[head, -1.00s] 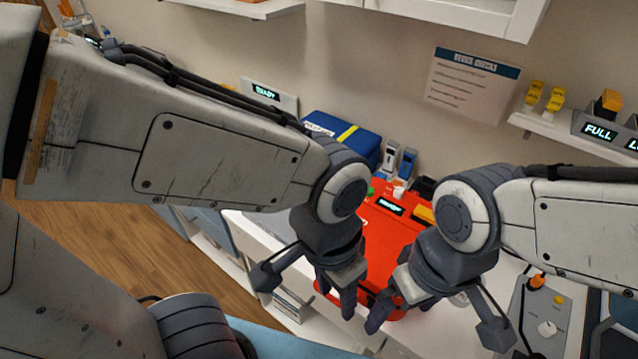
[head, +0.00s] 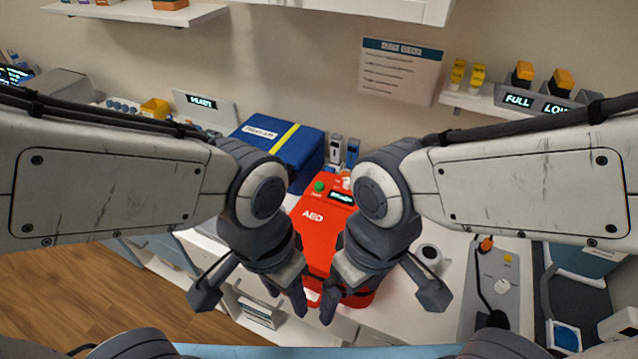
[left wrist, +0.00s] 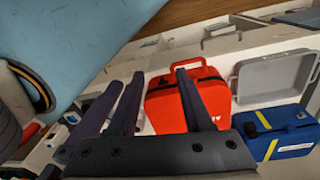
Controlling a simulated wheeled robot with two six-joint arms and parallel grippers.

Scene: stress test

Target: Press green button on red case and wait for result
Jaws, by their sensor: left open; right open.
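The red AED case (head: 312,232) lies on the white counter in the middle of the head view. Its green button (head: 320,186) is in plain sight near the top left of its face, beside a small lit display (head: 341,197) whose text I cannot read surely. My left gripper (head: 286,297) is open over the case's near left edge. My right gripper (head: 344,301) is open close beside it, over the near edge, its arm hiding the case's right side. Both are apart from the button. The left wrist view shows the red case (left wrist: 159,108) behind dark fingers.
A blue case with a yellow stripe (head: 292,150) stands behind the red case. A white roll-like object (head: 428,256) and a grey control box (head: 493,290) lie to the right. A shelf with FULL and LOW displays (head: 518,99) hangs at right.

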